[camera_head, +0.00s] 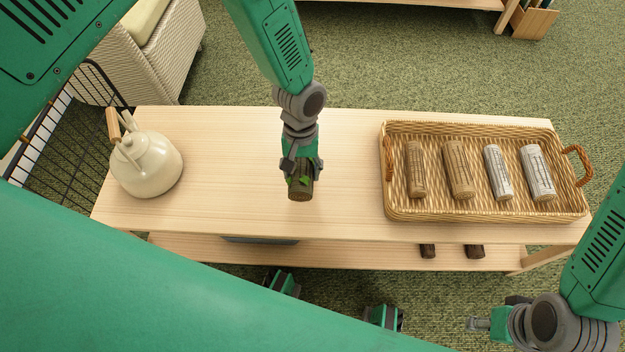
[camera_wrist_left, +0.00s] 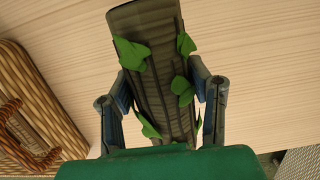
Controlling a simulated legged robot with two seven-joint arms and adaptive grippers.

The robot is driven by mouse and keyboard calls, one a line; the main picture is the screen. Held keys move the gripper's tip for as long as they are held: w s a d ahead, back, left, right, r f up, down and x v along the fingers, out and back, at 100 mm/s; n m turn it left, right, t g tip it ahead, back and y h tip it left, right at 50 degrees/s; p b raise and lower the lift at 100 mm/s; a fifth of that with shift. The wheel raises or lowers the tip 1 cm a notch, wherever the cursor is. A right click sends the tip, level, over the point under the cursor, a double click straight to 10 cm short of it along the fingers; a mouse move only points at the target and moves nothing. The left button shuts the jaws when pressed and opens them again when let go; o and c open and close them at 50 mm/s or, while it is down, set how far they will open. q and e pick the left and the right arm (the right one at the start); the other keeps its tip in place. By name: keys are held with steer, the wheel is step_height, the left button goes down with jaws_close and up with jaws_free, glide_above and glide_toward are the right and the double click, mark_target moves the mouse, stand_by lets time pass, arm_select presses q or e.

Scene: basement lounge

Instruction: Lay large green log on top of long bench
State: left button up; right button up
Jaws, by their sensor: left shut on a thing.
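The large green log (camera_head: 300,188) is dark bark with green leaves on it. My left gripper (camera_head: 301,170) is shut on it, over the middle of the long bench (camera_head: 235,150). The left wrist view also shows the log (camera_wrist_left: 155,75) between the two fingers (camera_wrist_left: 160,105), with pale bench wood (camera_wrist_left: 255,60) behind it. The log's near end shows in the head view, and the gripper hides much of the rest. I cannot tell whether the log touches the bench top. My right gripper (camera_head: 482,323) is at the lower right, off the bench; its jaw state is unclear.
A wicker tray (camera_head: 400,208) with two brown and two pale logs stands on the bench's right part. A cream kettle (camera_head: 148,165) stands at the left end. Two dark logs lie on the lower shelf (camera_head: 370,254). Bench top around the held log is bare.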

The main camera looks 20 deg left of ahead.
arm_select(q)
steer(key=shift+a+f, duration=0.25)
steer(key=shift+f, duration=0.65)
steer(key=f+b, duration=0.1)
steer(key=f, duration=0.2)
steer(key=shift+d+f+b, duration=0.1)
steer(key=shift+d+b, duration=0.1)
steer(key=shift+b, duration=0.2)
steer(key=shift+f, duration=0.2)
steer(key=shift+d+r, duration=0.1)
steer(key=shift+r, duration=0.05)
steer(key=o, duration=1.4)
steer(key=shift+a, duration=0.2)
steer(key=shift+c, duration=0.2)
